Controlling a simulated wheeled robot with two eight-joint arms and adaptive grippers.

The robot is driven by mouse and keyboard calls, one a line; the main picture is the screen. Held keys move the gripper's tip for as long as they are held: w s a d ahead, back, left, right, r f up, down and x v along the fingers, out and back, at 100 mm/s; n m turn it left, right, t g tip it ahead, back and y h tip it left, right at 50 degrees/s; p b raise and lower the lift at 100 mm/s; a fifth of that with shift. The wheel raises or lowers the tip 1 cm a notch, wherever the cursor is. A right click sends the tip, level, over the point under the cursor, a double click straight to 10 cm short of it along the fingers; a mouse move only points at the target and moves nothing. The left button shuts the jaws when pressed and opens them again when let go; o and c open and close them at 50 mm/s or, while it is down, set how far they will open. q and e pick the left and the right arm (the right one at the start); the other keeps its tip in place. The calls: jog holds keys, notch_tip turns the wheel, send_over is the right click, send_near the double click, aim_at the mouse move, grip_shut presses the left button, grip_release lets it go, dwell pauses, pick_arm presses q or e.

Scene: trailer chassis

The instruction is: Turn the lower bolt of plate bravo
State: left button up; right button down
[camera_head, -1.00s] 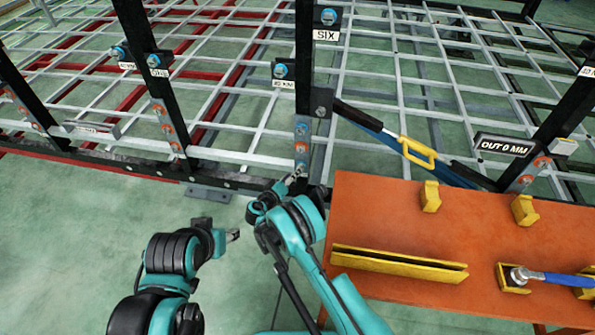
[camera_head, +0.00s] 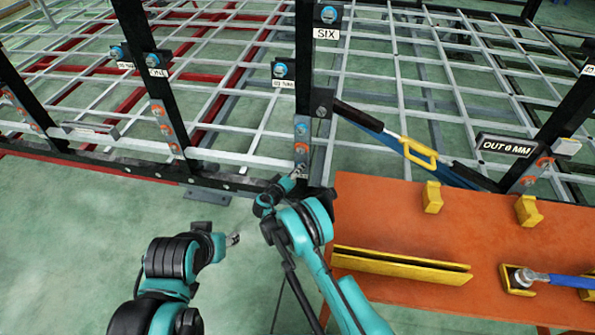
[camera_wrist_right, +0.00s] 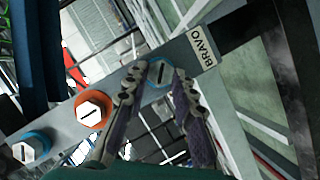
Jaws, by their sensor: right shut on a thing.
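Plate bravo (camera_wrist_right: 62,122) is a grey strip that runs diagonally across the right wrist view, with a white BRAVO label (camera_wrist_right: 202,45) at one end. It carries a bolt with a blue ring (camera_wrist_right: 158,74) near the label, an orange-ringed bolt (camera_wrist_right: 93,109) in the middle and another blue-ringed bolt (camera_wrist_right: 30,149) at the far end. My right gripper (camera_wrist_right: 166,88) has its fingers on either side of the bolt beside the label, shut on it. In the head view my right gripper (camera_head: 296,174) is at the bottom of the plate (camera_head: 302,139) on the post. My left gripper (camera_head: 234,239) hangs clear of the frame; its jaws are too small to judge.
An orange table (camera_head: 470,232) stands right of my right arm, with yellow holders and a blue-handled tool (camera_head: 560,280). A black and blue brace with a yellow handle (camera_head: 418,153) and an OUT 0 MM display (camera_head: 505,146) are behind it. Open green floor lies at left.

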jog(key=shift+n, duration=0.5)
jog(key=c, duration=1.2)
grip_release()
jog(key=v, duration=1.2)
jog(key=shift+a+f, duration=0.15)
jog(key=shift+f, duration=0.1)
